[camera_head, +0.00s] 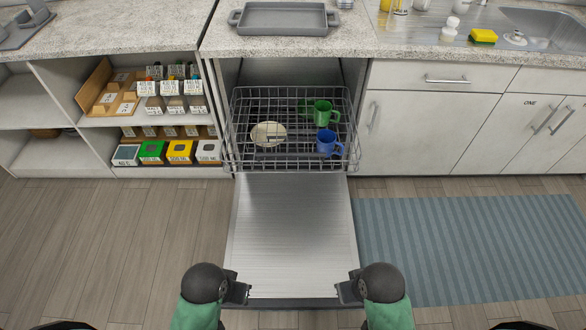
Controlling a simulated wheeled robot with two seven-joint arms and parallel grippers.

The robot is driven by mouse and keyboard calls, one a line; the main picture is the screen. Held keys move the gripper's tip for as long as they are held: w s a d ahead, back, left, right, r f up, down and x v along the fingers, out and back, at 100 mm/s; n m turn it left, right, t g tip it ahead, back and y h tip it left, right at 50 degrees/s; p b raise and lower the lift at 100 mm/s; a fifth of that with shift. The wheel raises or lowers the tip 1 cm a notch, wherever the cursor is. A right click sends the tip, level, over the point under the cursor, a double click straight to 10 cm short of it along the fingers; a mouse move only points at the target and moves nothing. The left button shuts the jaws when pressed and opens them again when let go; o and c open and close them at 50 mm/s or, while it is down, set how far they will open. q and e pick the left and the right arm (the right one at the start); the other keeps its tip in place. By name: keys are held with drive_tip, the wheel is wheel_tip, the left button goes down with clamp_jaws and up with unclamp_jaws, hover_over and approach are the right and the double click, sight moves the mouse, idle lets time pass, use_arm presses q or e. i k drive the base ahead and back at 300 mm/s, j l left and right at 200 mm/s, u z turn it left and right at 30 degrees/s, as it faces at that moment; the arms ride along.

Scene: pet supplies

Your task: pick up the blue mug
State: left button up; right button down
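The blue mug (325,144) stands in the right part of the pulled-out dishwasher rack (290,167), with its handle to the right. A green mug (322,112) is just behind it, and another green item shows partly beside that mug. My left gripper (238,289) and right gripper (349,289) are low in the view, over the near end of the dishwasher door. Both are well short of the blue mug and touch no dish. Their fingers are too small and dark to tell whether they are open.
A cream bowl (268,135) sits in the left part of the rack. The lowered dishwasher door (290,225) is clear between rack and grippers. Shelves with boxes (166,150) are at left. A grey tray (285,20) is on the counter above. A blue striped mat (465,245) lies right.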

sight(326, 138)
drive_tip(key=j+z, duration=0.1)
drive_tip(key=z, duration=0.7)
drive_tip(key=k+j+z, duration=0.1)
drive_tip(key=z, duration=0.3)
drive_tip(key=j+z, duration=0.1)
drive_tip(key=z, duration=0.25)
drive_tip(key=k+j+z, duration=0.1)
drive_tip(key=k, duration=0.25)
drive_tip(key=j, duration=0.1)
